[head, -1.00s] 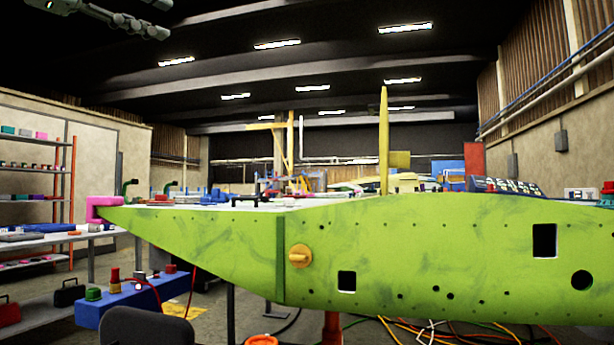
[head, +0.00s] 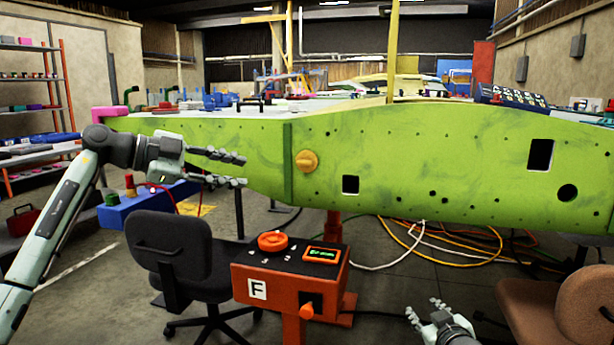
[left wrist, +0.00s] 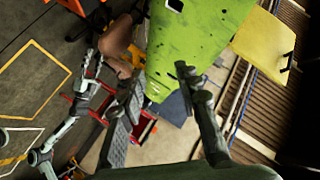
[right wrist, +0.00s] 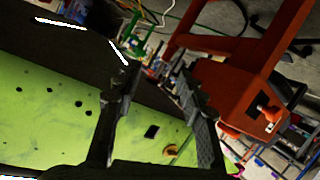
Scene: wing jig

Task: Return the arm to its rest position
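My left gripper (head: 245,169) is at the left in the head view, its arm coming in from the left edge. Its two fingers are spread apart with nothing between them, in front of the green wing panel (head: 430,160). In the left wrist view its fingers (left wrist: 155,92) are also apart and empty. My right gripper (head: 422,309) shows low at the bottom edge of the head view, right of the orange control box. In the right wrist view its fingers (right wrist: 155,85) are apart with no object held. The lower part of my right arm is out of the head view.
An orange pedestal box (head: 270,285) marked F stands in front of the panel. A dark office chair (head: 170,245) is left of it, and a brown chair (head: 575,310) is at right. Loose cables (head: 440,240) lie on the floor.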

